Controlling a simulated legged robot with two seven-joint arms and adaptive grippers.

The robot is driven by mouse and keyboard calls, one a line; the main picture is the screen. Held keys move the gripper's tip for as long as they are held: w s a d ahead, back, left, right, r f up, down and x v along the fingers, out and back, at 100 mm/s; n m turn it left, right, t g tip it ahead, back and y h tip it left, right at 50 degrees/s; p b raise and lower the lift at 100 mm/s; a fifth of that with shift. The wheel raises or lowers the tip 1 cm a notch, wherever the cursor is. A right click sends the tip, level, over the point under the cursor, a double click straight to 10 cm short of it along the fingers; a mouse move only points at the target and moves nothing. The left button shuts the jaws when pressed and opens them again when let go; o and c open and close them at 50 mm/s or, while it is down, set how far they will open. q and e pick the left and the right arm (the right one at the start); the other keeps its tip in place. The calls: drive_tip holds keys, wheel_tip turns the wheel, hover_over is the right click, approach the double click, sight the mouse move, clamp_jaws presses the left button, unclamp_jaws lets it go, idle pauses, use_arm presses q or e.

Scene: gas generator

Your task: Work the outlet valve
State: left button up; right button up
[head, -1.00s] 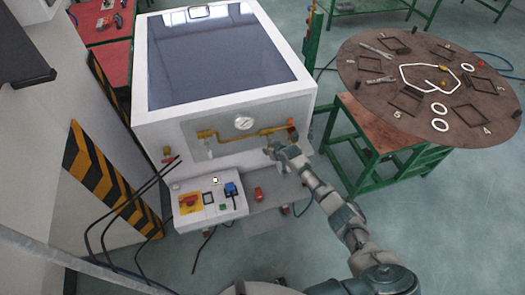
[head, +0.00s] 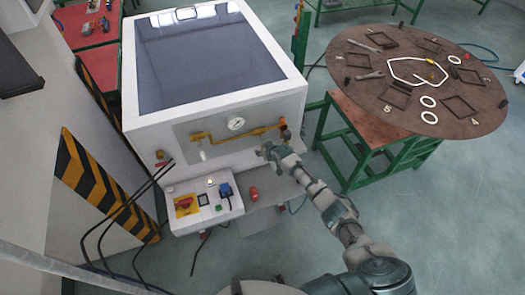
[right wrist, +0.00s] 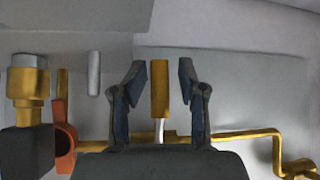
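The white generator (head: 265,95) has a recessed panel with a brass pipe (head: 262,130) and a round white gauge (head: 236,123). An orange-red part (head: 284,130) sits at the pipe's right end; an orange-red ring (right wrist: 63,137) shows at left in the right wrist view. My right gripper (head: 264,150) is in front of the panel, below the pipe. In the right wrist view my right gripper (right wrist: 159,82) is open, with an upright yellow bar (right wrist: 160,88) between its fingers and gaps on both sides. I cannot tell if this bar is the outlet valve's handle. My left gripper is out of view.
A control box (head: 205,203) with a red switch and blue plug stands below the panel. A round brown table (head: 385,115) with frames and rings is at right. In the right wrist view, a black block (right wrist: 27,152) sits below a brass fitting (right wrist: 27,88).

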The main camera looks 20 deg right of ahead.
drive_tip(key=shift+d+r, duration=0.15)
drive_tip(key=shift+r, duration=0.05)
drive_tip(key=v, duration=1.1)
drive_tip(key=shift+s+r, duration=0.2)
drive_tip(key=shift+s, duration=0.15)
drive_tip(key=shift+d, duration=0.1)
